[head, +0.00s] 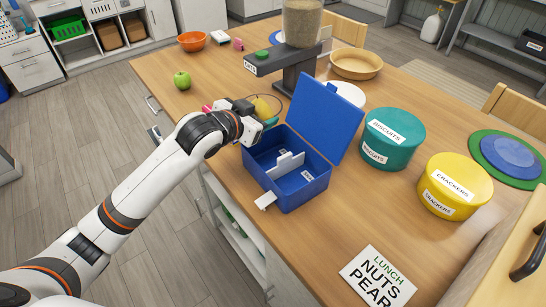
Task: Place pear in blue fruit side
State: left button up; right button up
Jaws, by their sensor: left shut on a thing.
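The pear (264,106) is yellow and partly hidden behind my left gripper (262,118). My left gripper is shut on the pear, above the table just behind and left of the blue lunch box. The blue lunch box (287,205) stands open on the table, its lid (328,112) tilted up at the right and back. White dividers (287,163) split its inside into compartments. Small labels inside are too small to read. I see no food in the visible part of the box. My right gripper is not in view.
A card (377,278) reading "LUNCH NUTS PEAR" lies at the front. Teal biscuits (393,136) and yellow crackers (454,186) tins stand right of the box. A green apple (182,80), orange bowl (192,41) and oats dispenser (290,62) stand farther back.

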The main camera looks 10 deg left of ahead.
pick_arm(q)
notch_tip(320, 180, down, 10)
jog(key=shift+r+p, duration=0.2)
jog(key=shift+p, duration=0.25)
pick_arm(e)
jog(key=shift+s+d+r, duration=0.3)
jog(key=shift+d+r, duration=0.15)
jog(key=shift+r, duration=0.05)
pick_arm(q)
jog(key=shift+w, duration=0.1)
jog(key=shift+f, duration=0.65)
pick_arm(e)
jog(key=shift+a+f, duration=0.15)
